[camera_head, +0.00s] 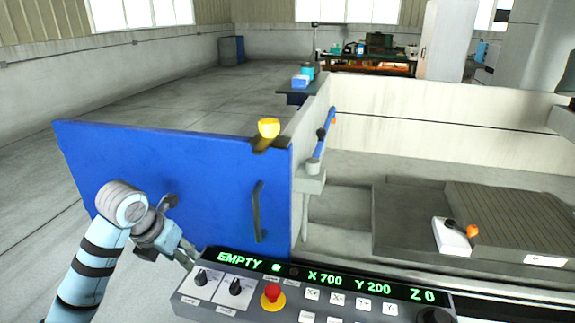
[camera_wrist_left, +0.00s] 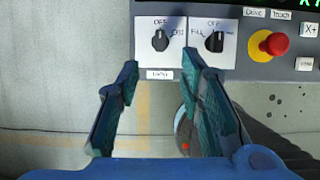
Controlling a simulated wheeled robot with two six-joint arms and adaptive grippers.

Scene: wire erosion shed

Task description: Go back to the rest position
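My left gripper (camera_head: 188,258) is in front of the blue door, just left of the control panel (camera_head: 225,289). In the left wrist view my left gripper (camera_wrist_left: 160,75) has its two fingers apart with nothing between them. Its tips lie just below two black rotary knobs, the left knob (camera_wrist_left: 160,40) and the right knob (camera_wrist_left: 214,41). I cannot tell whether the tips touch the panel. My right gripper is not in view.
The blue door (camera_head: 200,170) with a dark handle (camera_head: 257,212) stands behind my left arm. A red emergency button (camera_head: 272,292) is on the panel. The machine tank (camera_head: 430,115) is at the right. Open floor (camera_head: 170,90) lies behind the door.

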